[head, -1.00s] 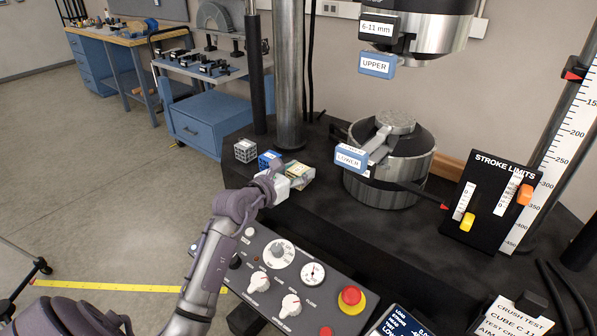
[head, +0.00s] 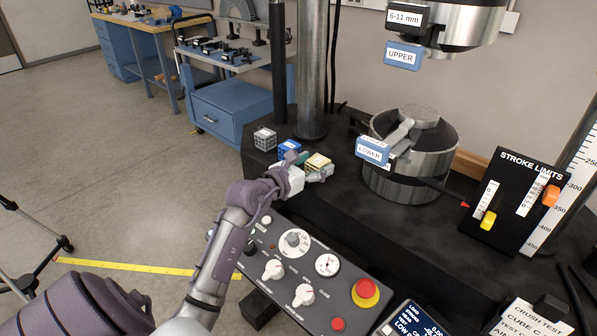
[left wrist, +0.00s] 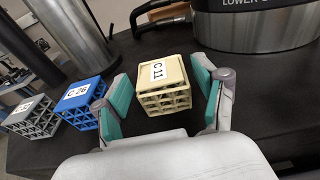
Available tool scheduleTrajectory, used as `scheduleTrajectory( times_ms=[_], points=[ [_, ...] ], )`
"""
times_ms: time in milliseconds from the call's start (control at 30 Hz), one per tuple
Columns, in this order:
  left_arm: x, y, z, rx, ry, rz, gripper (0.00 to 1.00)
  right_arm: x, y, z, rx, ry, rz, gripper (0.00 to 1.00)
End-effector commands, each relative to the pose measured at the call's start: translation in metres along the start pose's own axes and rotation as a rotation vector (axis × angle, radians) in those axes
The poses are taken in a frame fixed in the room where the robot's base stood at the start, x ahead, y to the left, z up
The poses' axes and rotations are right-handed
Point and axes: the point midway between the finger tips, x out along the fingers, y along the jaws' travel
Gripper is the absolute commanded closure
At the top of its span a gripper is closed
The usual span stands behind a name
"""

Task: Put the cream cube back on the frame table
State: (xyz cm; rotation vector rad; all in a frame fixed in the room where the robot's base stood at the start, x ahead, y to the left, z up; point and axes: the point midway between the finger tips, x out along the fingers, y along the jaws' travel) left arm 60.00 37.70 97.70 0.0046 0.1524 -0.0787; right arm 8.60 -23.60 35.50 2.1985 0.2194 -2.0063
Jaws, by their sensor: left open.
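The cream cube (head: 318,161), an open lattice labelled C 11, stands upright on the black frame table (head: 400,235), near its left end. In the left wrist view the cream cube (left wrist: 165,88) lies between the two teal-padded fingers of my left gripper (left wrist: 160,76). The fingers are open, with a gap visible on both sides of the cube. In the head view my left gripper (head: 308,168) reaches in from the front left and partly hides the cube's lower part. My right gripper is not in view.
A blue lattice cube (head: 289,149), C 26, stands close to the left finger, and a grey lattice cube (head: 264,139) stands farther left. The lower platen (head: 410,165) is to the right.

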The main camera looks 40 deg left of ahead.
Motion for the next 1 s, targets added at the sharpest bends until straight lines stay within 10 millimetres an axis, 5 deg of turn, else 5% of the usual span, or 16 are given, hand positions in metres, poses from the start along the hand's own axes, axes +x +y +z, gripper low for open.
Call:
scheduleTrajectory(
  times_ms=[300,500,1000],
  points=[
    [-0.069,0.001,-0.002,0.004,0.002,0.002,0.29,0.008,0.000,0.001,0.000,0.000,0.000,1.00],
    [-0.097,0.000,-0.001,0.002,0.001,0.001,0.29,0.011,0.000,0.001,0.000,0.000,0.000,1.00],
    [-0.105,0.000,0.001,0.002,0.000,0.001,0.29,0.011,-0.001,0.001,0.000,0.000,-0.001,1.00]
  ],
)
